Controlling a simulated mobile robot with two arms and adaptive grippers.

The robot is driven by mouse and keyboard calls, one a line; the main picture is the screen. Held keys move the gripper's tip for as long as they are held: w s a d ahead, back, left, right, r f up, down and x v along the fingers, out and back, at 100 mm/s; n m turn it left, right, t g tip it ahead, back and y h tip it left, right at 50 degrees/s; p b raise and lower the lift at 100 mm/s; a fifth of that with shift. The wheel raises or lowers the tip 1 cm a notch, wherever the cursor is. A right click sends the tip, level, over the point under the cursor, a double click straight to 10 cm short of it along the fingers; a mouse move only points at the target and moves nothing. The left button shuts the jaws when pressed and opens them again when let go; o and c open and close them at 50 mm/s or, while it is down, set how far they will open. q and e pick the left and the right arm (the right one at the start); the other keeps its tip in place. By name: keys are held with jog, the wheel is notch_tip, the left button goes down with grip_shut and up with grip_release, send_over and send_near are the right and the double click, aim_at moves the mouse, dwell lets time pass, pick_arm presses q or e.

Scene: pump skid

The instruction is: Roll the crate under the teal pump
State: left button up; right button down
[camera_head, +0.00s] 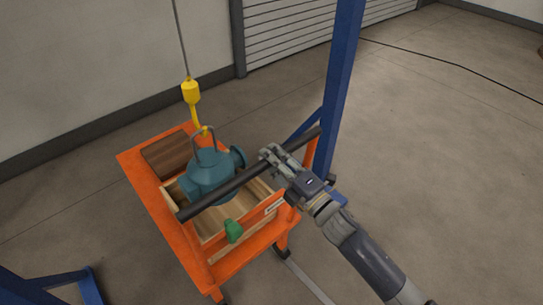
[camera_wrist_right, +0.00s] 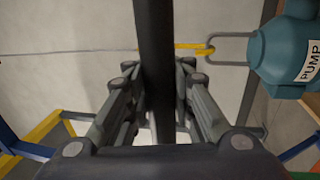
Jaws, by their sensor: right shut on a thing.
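The teal pump (camera_head: 208,172) hangs by its lifting loop from a yellow hook (camera_head: 196,110). In the head view it appears over the open wooden crate (camera_head: 212,246); I cannot tell whether it touches the crate. The crate sits on an orange cart (camera_head: 160,208) with a black handle bar (camera_head: 222,191). My right gripper (camera_head: 271,160) is shut on the bar. In the right wrist view the bar (camera_wrist_right: 155,45) runs between the fingers (camera_wrist_right: 158,78), and the pump (camera_wrist_right: 285,55) shows at the right. My left gripper is not in view.
A brown wooden block (camera_head: 166,153) lies on the cart's far end. A green object (camera_head: 233,231) is at the crate's near side. A blue post (camera_head: 341,85) stands close behind the cart's right side. The floor at the right is clear apart from a cable (camera_head: 450,66).

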jog(key=shift+s+f, duration=0.1)
jog(key=shift+f, duration=0.3)
jog(key=c, duration=1.4)
grip_release()
jog(key=shift+d, duration=0.1)
jog(key=shift+r, duration=0.2)
jog(key=v, duration=1.2)
jog(key=shift+f, duration=0.1)
